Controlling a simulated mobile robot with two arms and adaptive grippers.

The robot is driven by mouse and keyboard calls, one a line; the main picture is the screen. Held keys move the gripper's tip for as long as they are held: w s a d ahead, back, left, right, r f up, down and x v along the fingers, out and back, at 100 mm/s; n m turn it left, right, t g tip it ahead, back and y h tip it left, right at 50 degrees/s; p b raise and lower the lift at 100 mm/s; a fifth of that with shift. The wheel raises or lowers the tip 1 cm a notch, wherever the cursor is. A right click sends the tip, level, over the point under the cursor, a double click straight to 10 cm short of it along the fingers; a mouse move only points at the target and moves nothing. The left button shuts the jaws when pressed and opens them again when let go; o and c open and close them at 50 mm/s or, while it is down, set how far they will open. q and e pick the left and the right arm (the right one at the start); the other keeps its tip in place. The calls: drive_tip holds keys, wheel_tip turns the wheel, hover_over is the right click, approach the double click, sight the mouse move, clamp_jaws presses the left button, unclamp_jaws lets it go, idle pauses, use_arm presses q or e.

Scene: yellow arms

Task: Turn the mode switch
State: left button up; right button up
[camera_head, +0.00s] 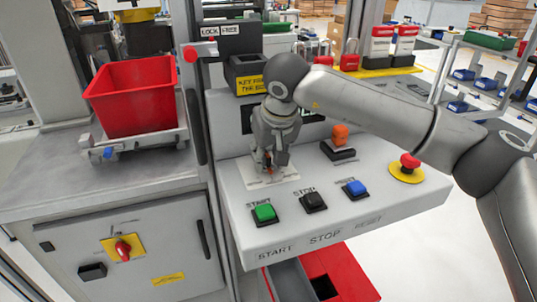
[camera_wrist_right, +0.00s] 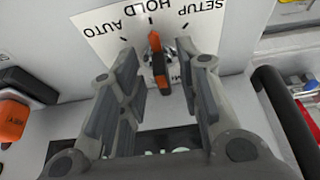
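The mode switch (camera_wrist_right: 158,66) is an orange and black knob on a white label plate (camera_wrist_right: 105,42) in the right wrist view. The plate reads AUTO, HOLD and SETUP, upside down in this view, and the orange tip points at HOLD. My right gripper (camera_wrist_right: 156,60) is open, with one finger on each side of the knob and a visible gap to each. In the head view my right gripper (camera_head: 270,168) points down at the plate on the sloped console (camera_head: 400,205) and hides the knob. My left gripper is not in view.
Green START (camera_head: 264,212), black STOP (camera_head: 314,201) and blue RESET (camera_head: 355,188) buttons sit in front of the gripper. An orange-topped switch (camera_head: 340,137) and a red emergency stop (camera_head: 409,162) are to the right.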

clamp_jaws()
drive_tip(key=shift+a, duration=0.1)
drive_tip(key=m, duration=0.1)
drive_tip(key=m+h, duration=0.1)
drive_tip(key=m+b, duration=0.1)
drive_tip(key=shift+a+m, duration=0.25)
drive_tip(key=shift+m, duration=0.15)
drive_tip(key=shift+a+m+h+p, duration=0.15)
drive_tip(key=shift+m+h, duration=0.45)
drive_tip(key=shift+m, duration=0.7)
drive_tip(key=shift+a+m+h+p, duration=0.15)
drive_tip(key=shift+m+h, duration=0.45)
drive_tip(key=shift+m, duration=0.7)
unclamp_jaws()
drive_tip(key=v, duration=1.2)
